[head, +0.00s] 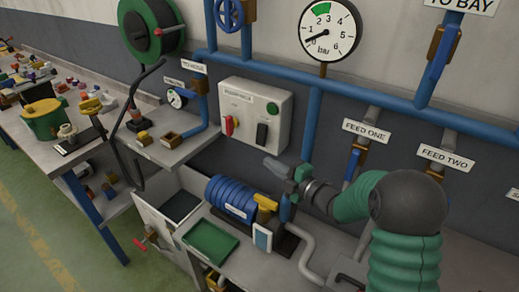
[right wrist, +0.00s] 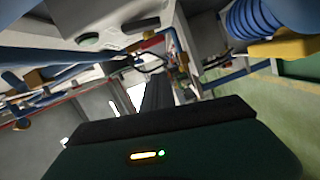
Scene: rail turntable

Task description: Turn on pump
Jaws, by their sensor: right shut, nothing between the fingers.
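A pale control box (head: 244,130) hangs on the wall. It carries a red switch handle (head: 229,125), a green round button (head: 272,108) and a black switch (head: 262,133). The blue ribbed pump motor (head: 228,196) sits on the bench below, with a yellow handle (head: 266,203) at its right. My right gripper (head: 272,165) is shut and empty, pointing left, in front of the wall below the box and apart from it. Its dark fingers (right wrist: 156,96) show in the right wrist view, with a green button (right wrist: 88,40) at upper left. My left gripper is out of view.
A large gauge (head: 329,32) has its needle near the low end. Blue pipes (head: 310,125) run along the wall. Handles labelled FEED ONE (head: 366,131) and FEED TWO (head: 445,157) are at right. A green tray (head: 211,243) lies on the bench; a cluttered table (head: 75,160) stands left.

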